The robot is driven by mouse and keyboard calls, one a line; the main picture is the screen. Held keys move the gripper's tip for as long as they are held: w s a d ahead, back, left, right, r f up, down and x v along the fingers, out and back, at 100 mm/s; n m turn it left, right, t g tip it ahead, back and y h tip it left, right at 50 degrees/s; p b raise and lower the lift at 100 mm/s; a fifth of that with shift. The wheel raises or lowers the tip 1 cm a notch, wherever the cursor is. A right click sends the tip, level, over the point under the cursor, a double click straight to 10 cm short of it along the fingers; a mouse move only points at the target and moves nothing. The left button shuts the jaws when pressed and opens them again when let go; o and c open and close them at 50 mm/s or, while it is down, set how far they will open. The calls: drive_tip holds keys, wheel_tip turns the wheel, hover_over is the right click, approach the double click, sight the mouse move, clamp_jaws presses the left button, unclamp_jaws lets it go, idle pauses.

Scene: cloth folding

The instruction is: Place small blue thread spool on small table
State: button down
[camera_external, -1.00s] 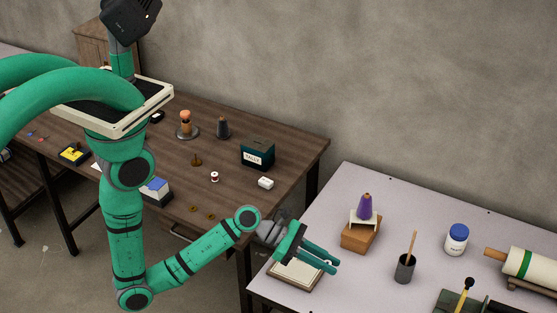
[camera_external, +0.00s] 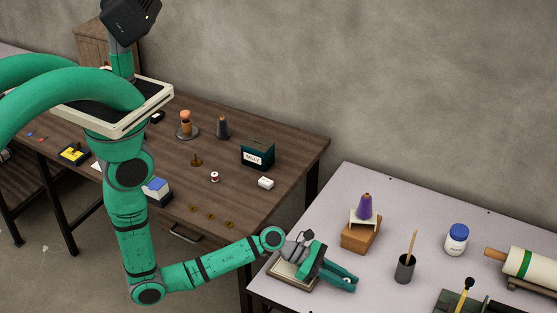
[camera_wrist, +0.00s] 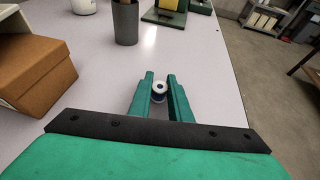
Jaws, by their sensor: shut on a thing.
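The small blue thread spool (camera_wrist: 160,92), with a white flanged top and a bluish band, sits between my fingertips in the wrist view. My gripper (camera_wrist: 159,88) is shut on it. In the external view my gripper (camera_external: 351,282) is low over the front of the pale grey-topped table (camera_external: 319,222), and the spool is mostly hidden by the fingers. The same tabletop fills much of the wrist view (camera_wrist: 205,75). I cannot tell whether the spool touches the tabletop.
A framed board (camera_external: 283,283) lies under my wrist. A brown box (camera_external: 360,235) bears a stand with a purple cone (camera_external: 365,206). A dark cup (camera_external: 404,268) with a stick and a white jar (camera_external: 457,240) stand further right. Clear tabletop lies between the gripper and cup.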

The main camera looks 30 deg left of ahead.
drive_tip(key=shift+f, duration=0.1)
drive_tip(key=c, duration=1.6)
unclamp_jaws()
drive_tip(key=shift+c, duration=0.2)
drive_tip(key=shift+a+r, duration=0.15)
drive_tip(key=shift+r, duration=0.05)
drive_tip(key=v, duration=1.1)
drive_tip(key=shift+s+a+r, duration=0.1)
drive_tip(key=shift+s+a, duration=0.05)
drive_tip(key=shift+a, duration=0.2)
